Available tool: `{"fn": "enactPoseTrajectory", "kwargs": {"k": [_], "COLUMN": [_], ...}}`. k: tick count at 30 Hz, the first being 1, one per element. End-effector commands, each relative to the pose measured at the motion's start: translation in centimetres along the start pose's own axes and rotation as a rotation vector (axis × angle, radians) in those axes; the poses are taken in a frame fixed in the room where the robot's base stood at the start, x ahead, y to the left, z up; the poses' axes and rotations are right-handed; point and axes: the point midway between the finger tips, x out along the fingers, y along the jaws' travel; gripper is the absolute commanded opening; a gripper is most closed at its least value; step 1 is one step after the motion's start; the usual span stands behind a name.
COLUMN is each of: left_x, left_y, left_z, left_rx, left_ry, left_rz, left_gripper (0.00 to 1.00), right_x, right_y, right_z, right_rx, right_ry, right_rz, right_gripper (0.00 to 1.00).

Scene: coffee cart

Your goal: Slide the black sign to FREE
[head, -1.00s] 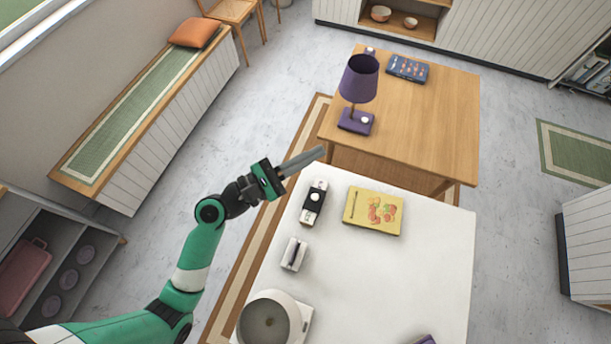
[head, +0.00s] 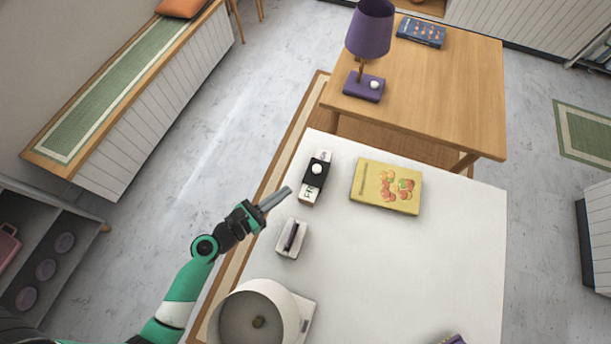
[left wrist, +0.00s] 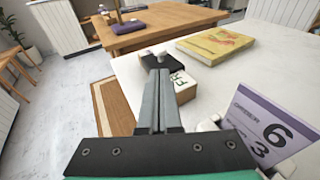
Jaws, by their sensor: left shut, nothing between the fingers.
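The cover sits toward the far end, and the letters "FR" show on the near end, with a thin light strip beyond the cover. My left gripper (head: 288,190) is shut and empty, its tips just left of the sign's near end. In the left wrist view the closed fingers (left wrist: 158,75) overlap part of the sign (left wrist: 180,82); I cannot tell whether they touch. My right gripper is not in view.
A yellow book (head: 387,186) lies right of the sign. A small white stand (head: 283,240) is nearer me; the wrist view shows a purple-and-white number card (left wrist: 265,125). A white round container (head: 225,315) stands at the near left. The white table's middle (head: 400,260) is clear.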

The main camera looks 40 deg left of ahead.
Motion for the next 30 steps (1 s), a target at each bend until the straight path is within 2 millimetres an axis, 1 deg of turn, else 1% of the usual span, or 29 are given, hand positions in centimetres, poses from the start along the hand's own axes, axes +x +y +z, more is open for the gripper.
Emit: {"fn": "enactPoseTrajectory", "kwargs": {"k": [1, 6, 9, 12, 17, 26, 28, 30], "left_x": [1.2, 4.9, 6.7, 8.0, 8.9, 9.0, 9.3, 10.2], "left_y": [-0.1, -0.1, -0.1, 0.0, 0.0, 0.0, 0.2, 0.7], "left_z": [-0.1, -0.1, -0.1, -0.1, 0.0, 0.0, 0.1, 0.3], "left_rx": [0.003, 0.003, 0.002, 0.001, 0.002, 0.001, 0.001, 0.000], "left_ry": [-0.002, -0.002, -0.002, -0.001, 0.000, 0.000, 0.000, -0.001], "left_rz": [-0.005, -0.004, -0.003, -0.002, 0.000, 0.000, 0.000, 0.000], "left_gripper": [0.00, 0.00, 0.00, 0.00, 0.00, 0.00, 0.00, 0.00], "right_x": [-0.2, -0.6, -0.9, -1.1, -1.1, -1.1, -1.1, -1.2], "right_y": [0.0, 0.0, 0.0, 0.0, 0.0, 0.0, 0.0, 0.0], "right_z": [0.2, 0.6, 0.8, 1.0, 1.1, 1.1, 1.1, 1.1], "right_rx": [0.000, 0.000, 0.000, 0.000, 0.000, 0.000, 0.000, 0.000], "right_ry": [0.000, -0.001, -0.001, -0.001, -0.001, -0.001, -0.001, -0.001], "right_rz": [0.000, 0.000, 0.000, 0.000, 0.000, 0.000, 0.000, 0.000], "right_gripper": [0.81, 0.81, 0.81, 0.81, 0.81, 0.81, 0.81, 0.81]}}
